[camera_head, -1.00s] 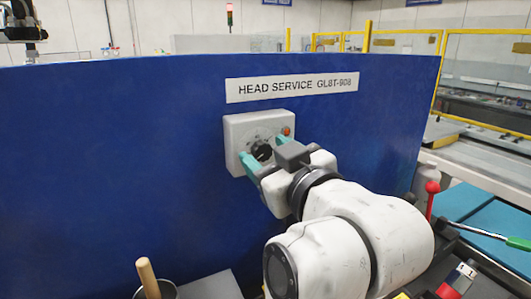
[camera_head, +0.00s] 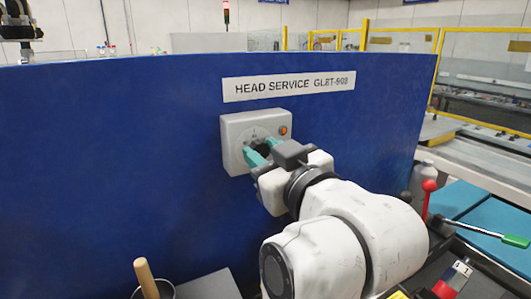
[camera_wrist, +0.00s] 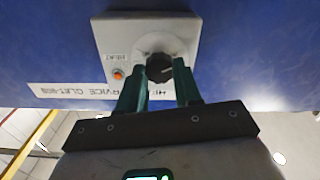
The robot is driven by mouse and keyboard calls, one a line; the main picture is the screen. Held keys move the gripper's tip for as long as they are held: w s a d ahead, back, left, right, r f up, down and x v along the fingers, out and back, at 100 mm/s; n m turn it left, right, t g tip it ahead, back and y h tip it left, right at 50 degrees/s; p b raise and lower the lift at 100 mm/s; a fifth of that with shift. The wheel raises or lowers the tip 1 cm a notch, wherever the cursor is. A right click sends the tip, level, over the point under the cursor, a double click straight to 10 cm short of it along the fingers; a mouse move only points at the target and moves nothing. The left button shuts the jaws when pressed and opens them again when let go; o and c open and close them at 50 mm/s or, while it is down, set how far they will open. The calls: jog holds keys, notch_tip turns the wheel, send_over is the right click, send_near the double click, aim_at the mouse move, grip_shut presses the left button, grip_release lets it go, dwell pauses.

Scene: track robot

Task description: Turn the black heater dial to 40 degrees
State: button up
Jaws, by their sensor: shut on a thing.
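The black heater dial (camera_head: 264,149) sits on a pale grey control box (camera_head: 233,132) fixed to a blue panel. In the wrist view the dial (camera_wrist: 159,68) shows between my gripper's two teal fingers, with the box (camera_wrist: 112,36) behind it. My gripper (camera_head: 262,153) is shut on the dial, one finger on each side. An orange indicator (camera_head: 284,130) is at the box's upper right in the head view. Scale marks around the dial are too small to read, so the dial's setting cannot be told.
The blue panel (camera_head: 100,160) fills the space behind the box. A sign reading HEAD SERVICE (camera_head: 288,86) is above it. A red-knobbed lever (camera_head: 429,187) and a green-handled tool (camera_head: 514,241) are at right. A wooden handle (camera_head: 146,278) stands in a cup at lower left.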

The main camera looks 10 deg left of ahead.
jog(key=m+p, duration=0.2)
jog(key=m, duration=0.3)
jog(key=shift+m, duration=0.4)
jog(key=m+p, duration=0.2)
jog(key=m, duration=0.4)
jog(key=shift+d+p, duration=0.1)
jog(key=shift+p, duration=0.25)
jog(key=m+p, duration=0.1)
jog(key=m, duration=0.4)
jog(key=shift+f+m+p, duration=0.1)
jog(key=shift+m+p, duration=0.25)
jog(key=shift+m, duration=0.05)
jog(key=m+p, duration=0.1)
jog(key=m, duration=0.4)
jog(key=shift+f, duration=0.15)
jog(key=shift+m, duration=0.4)
jog(key=o, duration=1)
jog(key=shift+o, duration=0.2)
jog(key=shift+d, duration=0.1)
jog(key=b+v, duration=0.2)
jog(key=v, duration=0.8)
jog(key=shift+s+d, duration=0.25)
jog(key=shift+s, duration=0.05)
